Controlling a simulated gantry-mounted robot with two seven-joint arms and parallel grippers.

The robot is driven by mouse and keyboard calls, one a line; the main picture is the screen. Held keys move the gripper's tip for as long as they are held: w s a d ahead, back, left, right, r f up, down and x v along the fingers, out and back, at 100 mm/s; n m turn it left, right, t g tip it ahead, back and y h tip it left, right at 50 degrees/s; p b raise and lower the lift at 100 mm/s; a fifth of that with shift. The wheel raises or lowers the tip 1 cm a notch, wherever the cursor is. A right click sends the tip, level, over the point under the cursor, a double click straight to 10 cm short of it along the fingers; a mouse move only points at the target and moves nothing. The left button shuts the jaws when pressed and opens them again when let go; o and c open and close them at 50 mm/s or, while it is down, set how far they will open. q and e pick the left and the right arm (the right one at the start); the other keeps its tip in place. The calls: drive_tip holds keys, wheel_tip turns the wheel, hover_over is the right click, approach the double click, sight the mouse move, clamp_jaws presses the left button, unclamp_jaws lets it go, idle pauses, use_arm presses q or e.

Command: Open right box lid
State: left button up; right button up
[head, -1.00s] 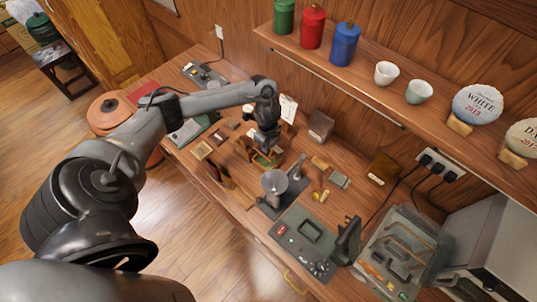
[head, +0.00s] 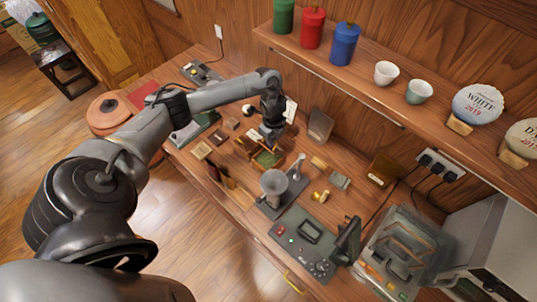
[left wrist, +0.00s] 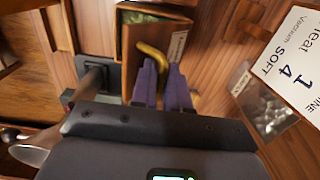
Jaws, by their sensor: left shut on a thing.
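A small wooden box (head: 279,163) with a green inside stands mid-table in the head view. In the left wrist view a wooden box (left wrist: 126,45) with a pale label and a green strip at its top is just ahead of the fingers. My left gripper (head: 270,140) reaches down at the box from above. Its purple fingertips (left wrist: 164,72) are shut on a yellow curved handle (left wrist: 152,53) in front of the box. The fingers hide part of the handle, and I cannot tell how it joins the lid. My right gripper is not in view.
A grey funnel-topped device (head: 273,184) stands close to the box. A grey-green control panel (head: 292,246) lies towards the front right. A clear case (head: 400,250) is farther right. A shelf (head: 400,95) with canisters and cups runs above the table's back.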

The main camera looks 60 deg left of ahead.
use_arm(q)
drive_tip(key=shift+w, duration=0.1)
idle(0.3)
drive_tip(key=shift+w+a+r, duration=0.1)
drive_tip(key=shift+w+r, duration=0.1)
drive_tip(key=shift+w, duration=0.25)
drive_tip(key=shift+w+a+r, duration=0.1)
drive_tip(key=shift+w+r, duration=0.05)
drive_tip(key=shift+w, duration=0.3)
drive_tip(key=shift+w+a+r+b, duration=0.1)
drive_tip(key=shift+w+a+b, duration=0.1)
drive_tip(key=shift+w, duration=0.4)
drive_tip(key=shift+w+a+b, duration=0.15)
drive_tip(key=shift+w+b, duration=0.05)
drive_tip(key=shift+w, duration=0.35)
